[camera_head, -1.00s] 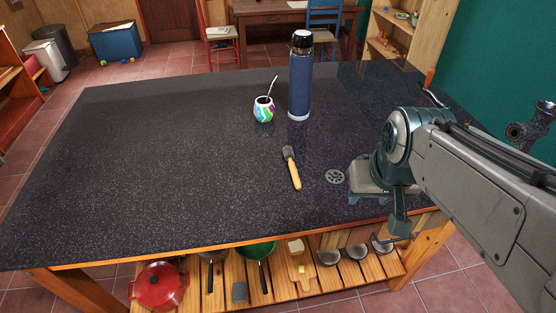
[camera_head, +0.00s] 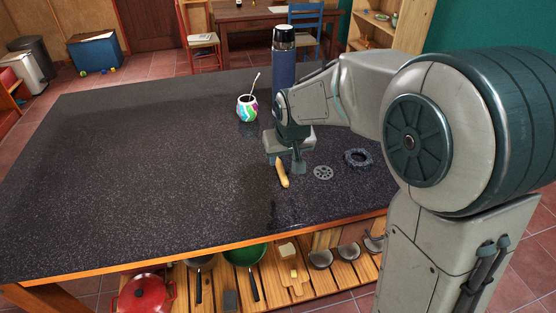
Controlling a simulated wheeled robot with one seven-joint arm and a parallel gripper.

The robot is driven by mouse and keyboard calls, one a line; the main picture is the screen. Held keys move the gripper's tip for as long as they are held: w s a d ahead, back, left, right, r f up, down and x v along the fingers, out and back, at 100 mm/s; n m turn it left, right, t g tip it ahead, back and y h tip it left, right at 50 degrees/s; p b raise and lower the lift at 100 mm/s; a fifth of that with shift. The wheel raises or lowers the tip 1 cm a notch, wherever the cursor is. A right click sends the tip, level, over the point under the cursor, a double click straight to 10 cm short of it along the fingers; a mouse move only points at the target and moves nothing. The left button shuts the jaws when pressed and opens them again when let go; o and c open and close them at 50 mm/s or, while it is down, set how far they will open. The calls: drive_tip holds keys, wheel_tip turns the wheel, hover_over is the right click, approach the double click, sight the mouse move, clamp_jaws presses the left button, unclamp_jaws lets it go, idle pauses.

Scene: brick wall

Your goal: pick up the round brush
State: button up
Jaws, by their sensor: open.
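The round brush (camera_head: 283,177) lies on the dark speckled countertop (camera_head: 140,175), its yellow wooden handle toward the front. Its dark head is hidden behind my gripper in this view. My gripper (camera_head: 286,166) points down over the head end of the brush, its fingers apart. I cannot tell how far above the counter the fingertips are, or whether the brush lies between them.
A painted cup (camera_head: 247,109) with a metal straw and a tall blue bottle (camera_head: 283,66) stand behind my gripper. A perforated disc (camera_head: 323,172) and a dark ring (camera_head: 358,157) lie to the right. The counter's left side is clear. Cookware, including a red pot (camera_head: 146,295), sits on the shelf below.

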sight(282, 171)
drive_tip(key=shift+p+x, duration=0.6)
drive_tip(key=shift+x, duration=3.15)
drive_tip(key=shift+s+d, duration=0.15)
drive_tip(key=shift+s, duration=0.05)
clamp_jaws()
